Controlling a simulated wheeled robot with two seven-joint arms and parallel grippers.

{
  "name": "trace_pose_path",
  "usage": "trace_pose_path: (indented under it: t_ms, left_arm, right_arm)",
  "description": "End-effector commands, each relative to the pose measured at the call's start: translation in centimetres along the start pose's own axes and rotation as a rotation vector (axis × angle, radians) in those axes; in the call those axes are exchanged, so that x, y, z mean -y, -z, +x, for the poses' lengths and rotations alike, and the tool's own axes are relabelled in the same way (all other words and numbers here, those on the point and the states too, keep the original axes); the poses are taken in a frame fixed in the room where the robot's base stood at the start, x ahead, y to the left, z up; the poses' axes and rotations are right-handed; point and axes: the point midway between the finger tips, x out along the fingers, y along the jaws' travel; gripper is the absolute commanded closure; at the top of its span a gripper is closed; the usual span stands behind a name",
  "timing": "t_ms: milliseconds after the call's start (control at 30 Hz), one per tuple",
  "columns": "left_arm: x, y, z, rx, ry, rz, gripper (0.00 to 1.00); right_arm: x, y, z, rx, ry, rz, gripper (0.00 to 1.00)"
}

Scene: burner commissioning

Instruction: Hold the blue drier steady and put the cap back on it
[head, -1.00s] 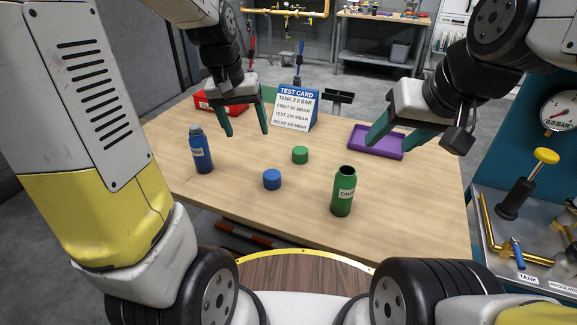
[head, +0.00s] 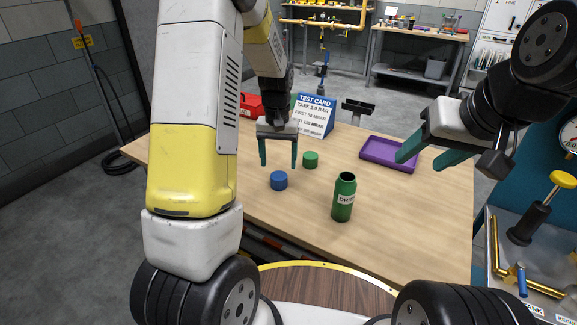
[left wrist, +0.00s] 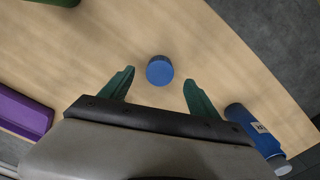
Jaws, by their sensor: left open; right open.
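The blue cap (head: 279,181) lies on the table, and in the left wrist view the blue cap (left wrist: 160,71) shows between and just beyond the fingertips. My left gripper (head: 278,167) is open and empty above it, fingers pointing down. The blue drier (left wrist: 256,127) shows at the lower right of the left wrist view, partly covered by the gripper body; in the head view my left arm hides it. My right gripper (head: 416,164) is open and empty, near the purple tray.
A green drier (head: 344,199) stands upright with an open dark mouth. A green cap (head: 310,159) lies behind the blue cap. The purple tray (head: 376,160), test card (head: 314,116) and red box (head: 250,105) are farther back. The front middle of the table is clear.

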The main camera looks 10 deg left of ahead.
Motion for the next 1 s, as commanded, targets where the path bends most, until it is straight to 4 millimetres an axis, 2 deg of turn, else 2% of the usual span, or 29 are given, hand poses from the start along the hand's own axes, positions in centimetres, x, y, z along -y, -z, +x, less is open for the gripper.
trace_pose_path:
  t_ms: [233,567,800,1000]
  left_arm:
    - [0.0,0.0,2.4,0.003,0.000,-0.001,0.29]
    - [0.1,0.0,2.9,0.002,0.000,-0.001,0.29]
    - [0.2,0.4,6.4,0.004,0.000,0.000,0.29]
    - [0.2,0.4,7.7,0.001,0.000,0.000,0.29]
  right_arm:
    - [0.0,0.0,0.0,0.000,0.000,0.000,0.46]
    - [0.0,0.0,0.0,0.000,0.000,0.000,0.46]
    - [0.0,0.0,0.0,0.000,0.000,0.000,0.46]
    - [0.0,0.0,0.0,0.000,0.000,0.000,0.46]
